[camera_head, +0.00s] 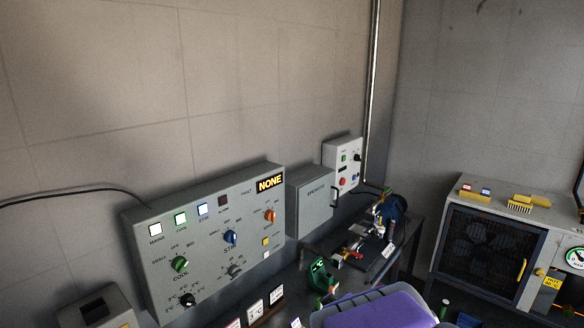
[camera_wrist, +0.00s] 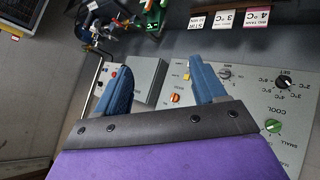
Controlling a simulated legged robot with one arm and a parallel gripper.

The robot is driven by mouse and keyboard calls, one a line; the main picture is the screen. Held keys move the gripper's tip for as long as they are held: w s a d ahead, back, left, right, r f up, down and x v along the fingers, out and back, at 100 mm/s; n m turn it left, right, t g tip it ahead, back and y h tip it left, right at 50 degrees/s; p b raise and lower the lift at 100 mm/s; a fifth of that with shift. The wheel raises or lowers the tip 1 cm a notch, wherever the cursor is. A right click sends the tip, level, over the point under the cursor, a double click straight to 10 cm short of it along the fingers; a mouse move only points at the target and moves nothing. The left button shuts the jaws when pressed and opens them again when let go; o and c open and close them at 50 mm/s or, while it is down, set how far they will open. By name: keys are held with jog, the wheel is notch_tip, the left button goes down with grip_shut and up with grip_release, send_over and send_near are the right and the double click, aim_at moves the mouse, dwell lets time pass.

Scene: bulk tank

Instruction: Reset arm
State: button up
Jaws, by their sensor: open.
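My gripper (camera_wrist: 160,68) shows in the wrist view with its two blue fingers spread apart and nothing between them. Behind the fingers in that view is the grey control panel (camera_wrist: 244,82), seen rotated, with its knobs at the right. The gap between the fingers lies over the panel side and the bench area. In the head view the same control panel (camera_head: 208,232) hangs on the wall at the lower left, with lit buttons, coloured knobs and a display reading NONE. The fingers cannot be made out in the head view.
A grey box (camera_head: 310,200) and a small switch box (camera_head: 343,168) are right of the panel. Pump equipment (camera_head: 380,225) and a green object (camera_head: 322,275) stand on the dark bench. A cabinet (camera_head: 490,245) with yellow brushes on top stands at the right.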

jog(key=s+d+m+g+h, duration=0.1)
jog(key=s+d+m+g, duration=0.15)
jog(key=s, duration=0.55)
jog(key=s+d+m+g, duration=0.2)
jog(key=s+d+g, duration=0.15)
jog(key=s, duration=0.45)
jog(key=s+a+r+m+g+y+b, duration=0.1)
jog(key=s+g, duration=0.4)
jog(key=s, duration=1.6)
jog(key=shift+s+a+m+g, duration=0.2)
jog(key=shift+m+g, duration=0.1)
jog(key=shift+m, duration=0.15)
